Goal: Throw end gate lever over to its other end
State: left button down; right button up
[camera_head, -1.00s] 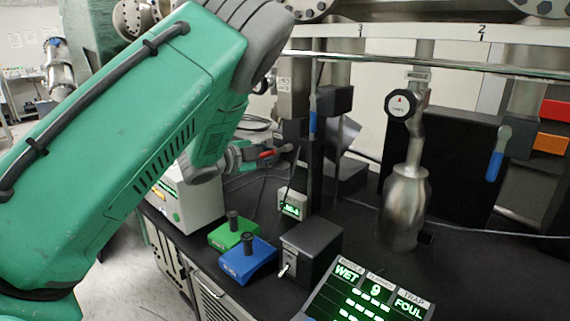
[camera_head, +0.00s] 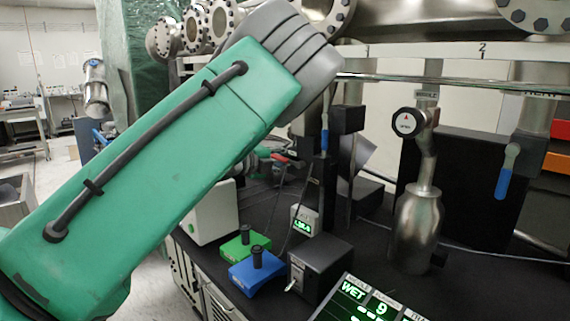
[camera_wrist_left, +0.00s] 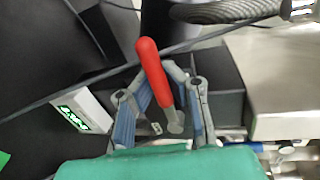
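A lever with a red handle (camera_wrist_left: 150,68) and a metal shank shows in the left wrist view. It lies tilted between the two fingers of my left gripper (camera_wrist_left: 170,85). The fingers stand apart on either side of it; I see no clear firm grip. In the head view, my left gripper (camera_head: 268,157) is small and partly hidden behind my forearm. A bit of red (camera_head: 281,158), likely the same handle, shows at its fingertips. The lever's pivot is not clear. My right gripper is not in view.
A small box with a green display (camera_head: 303,221) stands near the gripper, also in the wrist view (camera_wrist_left: 80,112). Green (camera_head: 244,244) and blue (camera_head: 257,268) pedestals and a black switch box (camera_head: 320,265) stand in front. A blue-handled lever (camera_head: 505,172) and steel vessel (camera_head: 417,230) are at right.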

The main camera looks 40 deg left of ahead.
pick_arm(q)
jog(key=shift+r, duration=0.1)
jog(key=c, duration=1.6)
grip_release()
jog(key=shift+s+d+r, duration=0.1)
jog(key=shift+r, duration=0.05)
jog(key=shift+o, duration=0.2)
jog(key=shift+s+d+r, duration=0.15)
jog(key=shift+s, duration=0.05)
jog(key=shift+w, duration=0.1)
jog(key=v, duration=1.2)
jog(key=shift+f, duration=0.25)
